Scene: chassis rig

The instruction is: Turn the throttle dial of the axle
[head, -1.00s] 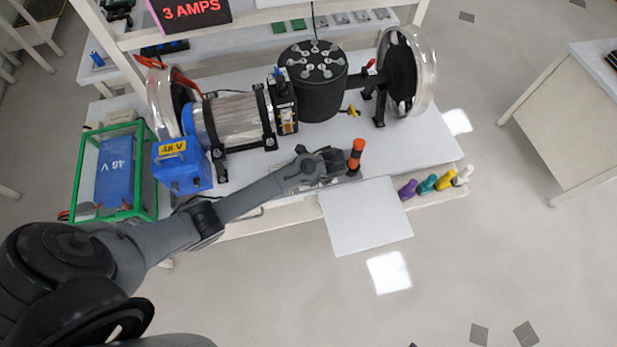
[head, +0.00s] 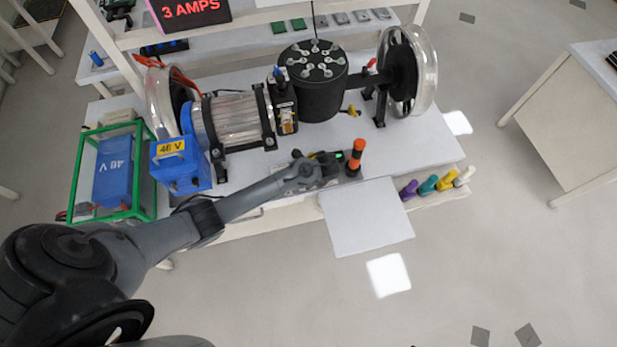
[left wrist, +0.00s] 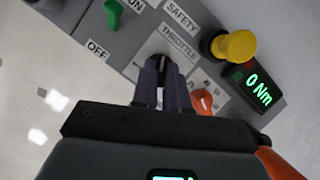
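The throttle dial (left wrist: 160,59) is a dark knob on a pale plate marked THROTTLE in the left wrist view. My left gripper (left wrist: 162,70) has its two purple-grey fingers at the dial, one on each side. Only a narrow gap shows between them, and I cannot tell whether they press on the knob. The fingers and palm hide part of the plate. In the head view my left gripper (head: 328,166) is over the control panel at the table's front edge and hides most of it. The axle's motor drum (head: 318,98) and clear wheels stand behind. My right gripper is not in view.
Around the dial are a yellow button (left wrist: 235,46), a green switch (left wrist: 113,14), an orange knob (left wrist: 202,101) and a display (left wrist: 257,88) reading 0 Nm. A blue 46 V box (head: 181,172) stands left.

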